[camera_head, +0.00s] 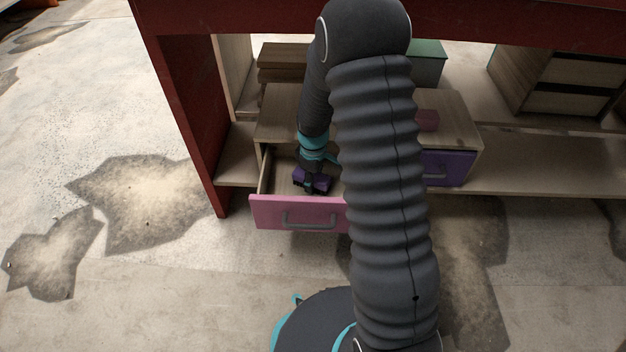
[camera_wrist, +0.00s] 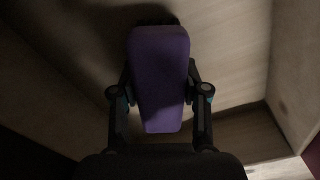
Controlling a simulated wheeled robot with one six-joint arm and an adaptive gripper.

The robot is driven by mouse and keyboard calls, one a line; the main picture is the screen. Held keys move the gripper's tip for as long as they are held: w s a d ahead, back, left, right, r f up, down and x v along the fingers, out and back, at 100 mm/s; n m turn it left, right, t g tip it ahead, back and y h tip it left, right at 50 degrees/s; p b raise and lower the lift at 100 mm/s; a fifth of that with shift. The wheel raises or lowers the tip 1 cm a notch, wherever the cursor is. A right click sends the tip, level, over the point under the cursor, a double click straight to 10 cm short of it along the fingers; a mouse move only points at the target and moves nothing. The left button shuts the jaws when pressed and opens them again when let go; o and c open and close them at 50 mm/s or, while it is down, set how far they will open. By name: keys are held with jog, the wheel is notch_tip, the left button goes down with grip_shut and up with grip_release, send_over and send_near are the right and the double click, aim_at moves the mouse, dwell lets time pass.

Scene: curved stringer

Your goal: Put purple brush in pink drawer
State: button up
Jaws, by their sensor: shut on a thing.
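The purple brush (camera_wrist: 160,80) is a block with a purple top and a dark edge, held between the two fingers of my gripper (camera_wrist: 160,92) in the wrist view. The pink drawer (camera_head: 270,213) is pulled open, with a pink front, a grey handle and a light wooden inside. In the head view my gripper (camera_head: 312,178) points down into the open drawer. The purple brush (camera_head: 318,184) is within the drawer's outline, behind its front panel. I cannot tell whether the brush touches the drawer floor. My arm hides the right part of the drawer.
A purple drawer (camera_head: 452,168) is shut to the right of the pink one. The wooden cabinet (camera_head: 285,105) stands inside a red-framed bench (camera_head: 185,110). A green-topped box (camera_head: 428,62) is behind. Floor is open at the left.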

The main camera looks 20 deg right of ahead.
jog(key=shift+f, duration=0.2)
jog(key=o, duration=0.9)
jog(key=shift+o, duration=0.2)
jog(key=shift+r, duration=0.1)
notch_tip(320, 180, up, 12)
jog(key=shift+r+p, duration=0.15)
jog(key=shift+p, duration=0.95)
